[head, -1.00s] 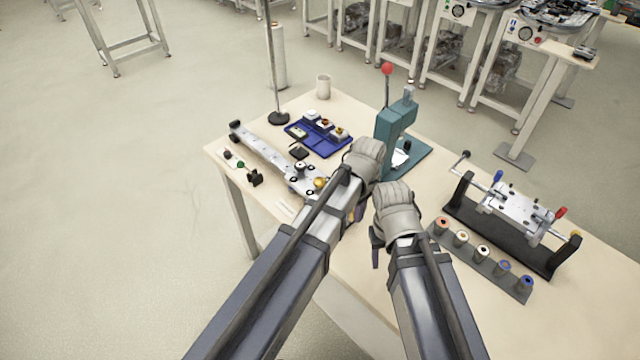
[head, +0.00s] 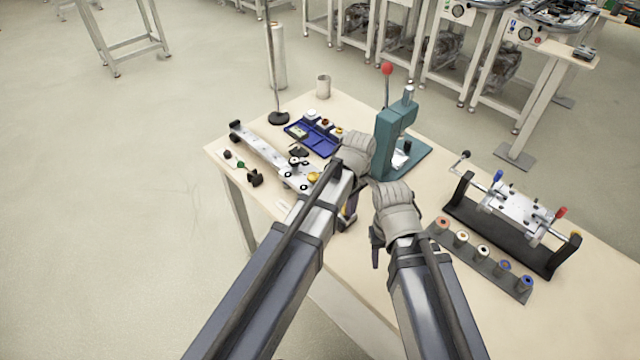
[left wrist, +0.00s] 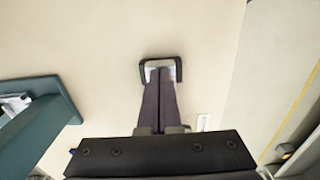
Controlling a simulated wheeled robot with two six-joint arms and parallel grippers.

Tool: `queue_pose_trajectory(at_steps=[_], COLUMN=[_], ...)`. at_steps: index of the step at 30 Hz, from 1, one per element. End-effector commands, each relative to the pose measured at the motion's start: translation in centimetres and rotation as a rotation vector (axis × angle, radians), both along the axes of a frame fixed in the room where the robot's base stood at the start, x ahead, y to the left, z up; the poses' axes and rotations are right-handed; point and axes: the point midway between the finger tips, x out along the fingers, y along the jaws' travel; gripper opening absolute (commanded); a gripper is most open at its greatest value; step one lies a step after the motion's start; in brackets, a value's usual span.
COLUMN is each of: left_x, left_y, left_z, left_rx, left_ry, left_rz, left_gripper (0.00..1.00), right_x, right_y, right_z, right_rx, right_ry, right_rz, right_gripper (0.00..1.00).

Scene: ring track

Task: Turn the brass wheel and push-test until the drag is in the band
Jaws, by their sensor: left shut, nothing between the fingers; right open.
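The brass wheel (head: 314,177) shows as a small gold disc on the carriage (head: 297,181) of the silver track (head: 262,150), at the left of the table. My left arm hides the track's near part. My left gripper (head: 347,221) is shut and empty, to the right of the wheel and apart from it. In the left wrist view its fingers (left wrist: 160,75) lie together over bare tabletop, with a dark U-shaped piece around the tips. A yellow-gold bit, perhaps the wheel, shows at that view's right edge. My right gripper (head: 376,247) is open and empty above the table.
A teal press (head: 388,140) with a red-knobbed lever stands just beyond my grippers. A blue tray (head: 325,146) lies behind the track. A rack of several spools (head: 482,252) and a black-framed fixture (head: 500,225) are at the right. A thin stand (head: 278,118) rises at the back.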

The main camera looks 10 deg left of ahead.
Motion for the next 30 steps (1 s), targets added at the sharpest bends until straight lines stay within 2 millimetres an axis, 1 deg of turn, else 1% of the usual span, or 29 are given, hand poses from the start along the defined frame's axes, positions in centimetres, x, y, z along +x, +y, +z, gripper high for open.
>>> queue_pose_trajectory(at_steps=[30], left_x=[1.7], left_y=[2.5], left_z=[0.0], left_rx=[0.000], left_ry=[0.000], left_rz=[0.002], left_gripper=[0.00], right_x=[0.0], right_y=[0.0], right_z=[0.0], right_rx=[0.000], right_ry=[0.000], right_rz=[0.000], right_gripper=[0.50])
